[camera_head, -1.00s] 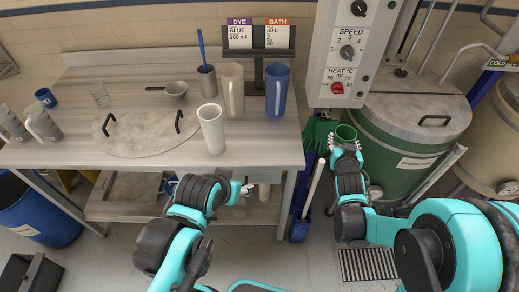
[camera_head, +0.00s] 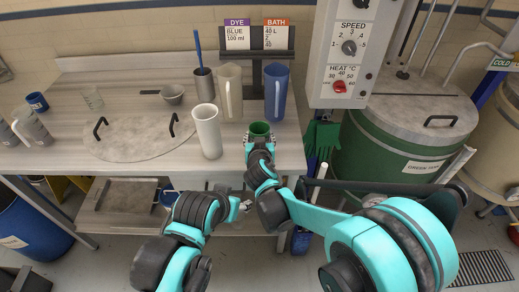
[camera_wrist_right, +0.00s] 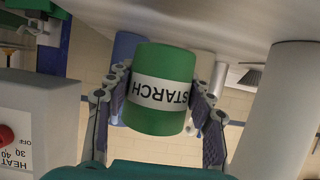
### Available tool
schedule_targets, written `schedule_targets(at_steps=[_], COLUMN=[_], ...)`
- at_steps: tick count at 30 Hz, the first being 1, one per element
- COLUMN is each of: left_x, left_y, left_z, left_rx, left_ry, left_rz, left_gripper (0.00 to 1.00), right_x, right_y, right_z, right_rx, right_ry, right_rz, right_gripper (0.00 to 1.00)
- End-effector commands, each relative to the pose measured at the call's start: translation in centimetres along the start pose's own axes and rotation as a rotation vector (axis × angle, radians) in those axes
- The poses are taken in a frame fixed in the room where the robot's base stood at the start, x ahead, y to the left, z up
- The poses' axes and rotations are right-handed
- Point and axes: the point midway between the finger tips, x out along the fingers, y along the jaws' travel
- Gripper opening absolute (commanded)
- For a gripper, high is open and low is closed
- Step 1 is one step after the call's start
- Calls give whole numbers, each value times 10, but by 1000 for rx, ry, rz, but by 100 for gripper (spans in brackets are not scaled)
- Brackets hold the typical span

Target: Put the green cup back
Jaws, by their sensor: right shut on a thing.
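The green cup (camera_head: 260,129) is in my right gripper (camera_head: 260,142) at the front right of the grey worktop (camera_head: 270,165). In the right wrist view the green cup (camera_wrist_right: 160,118) has a white band reading STARCH, upside down in that picture. Both fingers of my right gripper (camera_wrist_right: 160,100) press on its sides. I cannot tell whether the cup touches the worktop. My left gripper (camera_head: 238,208) is in front of the worktop's front edge, low in the head view; its fingers are too small to judge.
A white cup (camera_head: 208,132) stands left of the green cup. A beige jug (camera_head: 230,95) and a blue jug (camera_head: 276,95) stand behind it. A round lid (camera_head: 135,140) lies on the left. The control box (camera_head: 345,60) and green drum (camera_head: 390,160) are on the right.

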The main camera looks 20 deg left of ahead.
Motion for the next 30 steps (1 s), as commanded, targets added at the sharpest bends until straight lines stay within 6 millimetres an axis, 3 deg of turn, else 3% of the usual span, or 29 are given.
schedule_targets(at_steps=[9, 20, 21, 23, 30], left_x=[15, 16, 16, 16, 16], left_y=[0, 0, 0, 0, 0], left_z=[11, 12, 12, 11, 11], left_rx=[0, 0, 0, 0, 0], left_ry=[0, 0, 0, 0, 0], left_rz=[0, 0, 0, 0, 0], left_gripper=[54, 54, 54, 54, 54], right_x=[15, 16, 16, 16, 16], right_y=[0, 1, 1, 1, 1], right_z=[36, 39, 39, 39, 38], right_rx=[0, 0, 0, 0, 0], right_ry=[0, 0, 0, 0, 0], right_rz=[0, 0, 0, 0, 0], right_gripper=[23, 23, 58, 73, 73])
